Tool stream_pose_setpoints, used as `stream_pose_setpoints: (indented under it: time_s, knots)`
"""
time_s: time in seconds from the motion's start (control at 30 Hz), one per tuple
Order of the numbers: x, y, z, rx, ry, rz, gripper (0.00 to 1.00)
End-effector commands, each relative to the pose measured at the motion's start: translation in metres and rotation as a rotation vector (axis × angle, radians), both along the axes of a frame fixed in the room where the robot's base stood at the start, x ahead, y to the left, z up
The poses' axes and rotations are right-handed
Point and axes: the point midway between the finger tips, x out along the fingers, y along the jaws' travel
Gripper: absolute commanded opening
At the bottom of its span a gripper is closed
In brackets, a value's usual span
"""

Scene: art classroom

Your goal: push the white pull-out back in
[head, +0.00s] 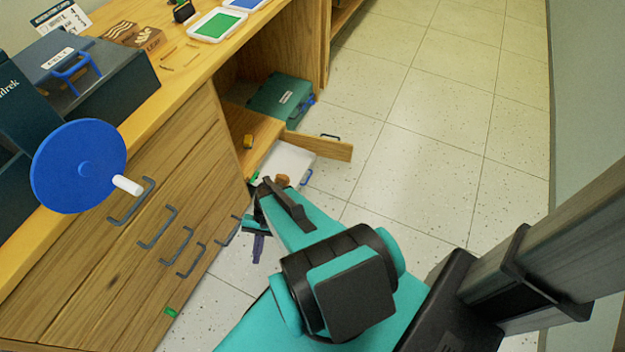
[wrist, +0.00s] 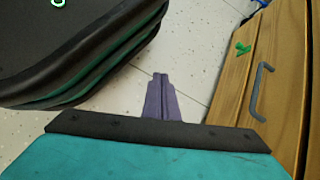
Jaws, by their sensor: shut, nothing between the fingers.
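The white pull-out (head: 287,160) sticks out of the low cabinet in the head view, with a blue handle (head: 306,178) at its front. A small brown-orange object (head: 283,180) shows at its near edge. My arm hides part of its near side. My gripper (head: 258,250) hangs in front of the wooden drawer fronts, nearer than the pull-out and apart from it. Its purple fingers are shut and empty, and they also show in the wrist view (wrist: 162,98). The pull-out cannot be made out in the wrist view.
A wooden drawer (head: 325,146) with a dark handle stands open beside the white pull-out. A teal case (head: 281,100) lies behind. Closed drawers with dark handles (head: 158,228) line the counter's front. A drawer handle (wrist: 262,92) is right of my fingers. The tiled floor (head: 440,120) is clear.

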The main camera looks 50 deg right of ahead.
Motion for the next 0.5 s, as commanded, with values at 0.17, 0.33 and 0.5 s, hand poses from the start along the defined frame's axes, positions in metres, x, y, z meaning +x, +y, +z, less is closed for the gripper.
stream_pose_setpoints:
  time_s: [0.17, 0.33, 0.5]
  knots:
    - [0.025, -0.028, -0.031, 0.073, 0.015, -0.210, 0.00]
    - [0.046, -0.058, -0.050, 0.150, 0.025, -0.402, 0.00]
    - [0.065, -0.095, -0.066, 0.232, 0.029, -0.588, 0.00]
